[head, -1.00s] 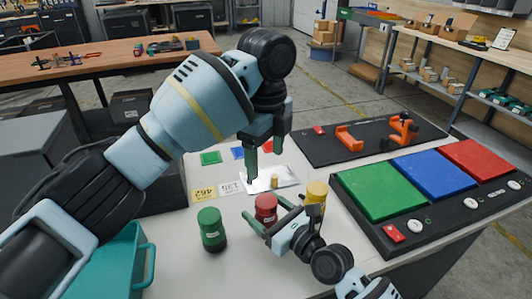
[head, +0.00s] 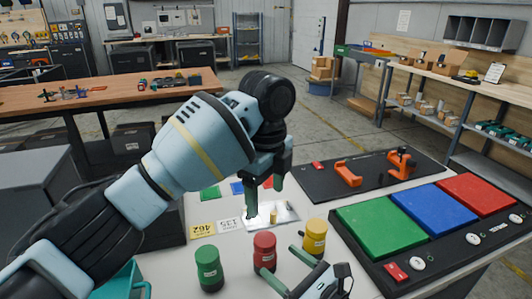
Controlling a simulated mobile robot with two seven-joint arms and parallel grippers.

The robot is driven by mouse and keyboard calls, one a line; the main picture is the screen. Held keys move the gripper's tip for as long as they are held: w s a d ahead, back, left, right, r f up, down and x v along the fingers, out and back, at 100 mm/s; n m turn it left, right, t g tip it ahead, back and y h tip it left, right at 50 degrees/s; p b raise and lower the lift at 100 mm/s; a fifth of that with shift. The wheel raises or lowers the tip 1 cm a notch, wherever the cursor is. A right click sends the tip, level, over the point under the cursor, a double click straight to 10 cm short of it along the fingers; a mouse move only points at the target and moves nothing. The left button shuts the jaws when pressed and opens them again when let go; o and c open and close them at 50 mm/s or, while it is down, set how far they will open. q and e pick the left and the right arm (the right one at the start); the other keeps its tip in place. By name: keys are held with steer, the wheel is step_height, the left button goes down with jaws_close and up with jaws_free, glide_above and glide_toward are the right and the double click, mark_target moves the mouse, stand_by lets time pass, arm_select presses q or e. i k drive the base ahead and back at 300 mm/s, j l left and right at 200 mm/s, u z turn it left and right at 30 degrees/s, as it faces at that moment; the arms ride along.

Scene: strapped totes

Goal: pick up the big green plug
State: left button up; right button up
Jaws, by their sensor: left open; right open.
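The big green plug (head: 209,268) is a dark-based green cylinder standing upright on the white table at the lower left in the head view. A red plug (head: 264,252) and a yellow plug (head: 314,236) of similar shape stand to its right. My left gripper (head: 264,192) is open and empty, pointing down above the silver plate, up and right of the green plug. My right gripper (head: 277,259) is open at the bottom of the view, its fingertips by the red plug. Whether the red plug is between its fingers is unclear. Neither gripper is at the green plug.
A silver plate (head: 283,219) bears a small brass piece (head: 273,215). Yellow (head: 203,230) and white number cards lie behind the green plug. A black board with green (head: 381,227), blue and red pads lies at right. A teal bin (head: 126,282) is at lower left.

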mark_target(212, 280)
steer(key=k+l, duration=0.35)
steer(key=l, duration=0.15)
steer(key=k+l, duration=0.35)
steer(key=l, duration=0.15)
